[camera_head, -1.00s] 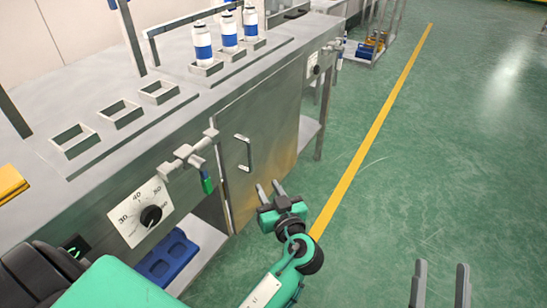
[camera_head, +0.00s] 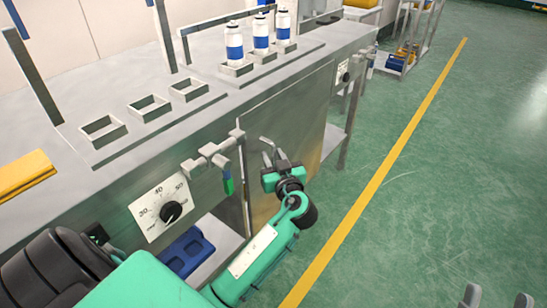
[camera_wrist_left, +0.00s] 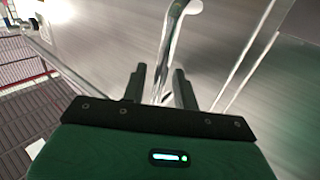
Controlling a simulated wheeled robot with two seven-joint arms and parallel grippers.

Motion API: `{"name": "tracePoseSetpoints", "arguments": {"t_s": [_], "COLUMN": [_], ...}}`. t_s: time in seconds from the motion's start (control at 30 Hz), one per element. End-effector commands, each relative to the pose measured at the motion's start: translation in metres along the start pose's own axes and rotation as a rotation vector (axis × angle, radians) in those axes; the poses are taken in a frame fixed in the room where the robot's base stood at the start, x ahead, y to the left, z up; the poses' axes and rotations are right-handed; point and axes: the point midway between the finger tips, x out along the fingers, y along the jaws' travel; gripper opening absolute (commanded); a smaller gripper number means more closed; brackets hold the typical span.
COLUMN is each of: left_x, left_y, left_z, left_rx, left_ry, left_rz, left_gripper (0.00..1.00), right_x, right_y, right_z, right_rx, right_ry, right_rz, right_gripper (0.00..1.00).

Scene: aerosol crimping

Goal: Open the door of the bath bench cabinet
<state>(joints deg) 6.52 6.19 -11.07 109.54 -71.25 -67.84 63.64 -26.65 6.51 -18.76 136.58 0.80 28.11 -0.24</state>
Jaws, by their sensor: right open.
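The bath bench cabinet door (camera_head: 308,115) is a grey metal panel in the front of the bench and looks closed. Its bar handle (camera_wrist_left: 170,42) shows in the left wrist view, running down between the fingers. My left gripper (camera_head: 268,155) is at the handle in the head view and covers much of it. In the left wrist view my left gripper (camera_wrist_left: 158,85) has its two dark fingers apart, one on each side of the bar, with a gap visible. My right gripper (camera_head: 497,300) is open and empty at the bottom right edge, with only its fingertips showing.
A valve with a green lever (camera_head: 228,184) sticks out left of the door, close to my left gripper. A dial (camera_head: 170,212) is further left. Several blue-banded white cans (camera_head: 261,33) stand on the bench top. The green floor (camera_head: 430,190) to the right is clear.

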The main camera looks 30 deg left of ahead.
Motion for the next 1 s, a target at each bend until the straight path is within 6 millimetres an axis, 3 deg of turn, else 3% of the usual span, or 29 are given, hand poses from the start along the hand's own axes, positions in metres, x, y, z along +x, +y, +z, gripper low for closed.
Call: {"name": "tracePoseSetpoints", "arguments": {"t_s": [0.33,0.5,0.87,1.0], "left_x": [0.005,0.004,0.004,0.003], "left_y": [0.0,0.0,0.0,-0.001], "left_z": [0.0,0.0,0.001,0.002], "left_rx": [0.0,0.0,-0.001,-0.001], "left_ry": [-0.001,-0.001,-0.001,-0.001], "left_rz": [0.0,0.0,-0.009,-0.033], "left_gripper": [0.3,0.0,0.0,0.0], "right_x": [0.001,0.001,-0.001,0.002], "right_y": [0.001,0.001,0.001,0.002], "right_z": [-0.002,-0.002,-0.003,-0.021], "right_rx": [-0.003,-0.003,-0.004,-0.018], "right_ry": [0.009,0.009,0.023,0.132], "right_rz": [0.0,0.0,0.0,-0.008], "right_gripper": [0.55,0.55,0.55,0.55]}}
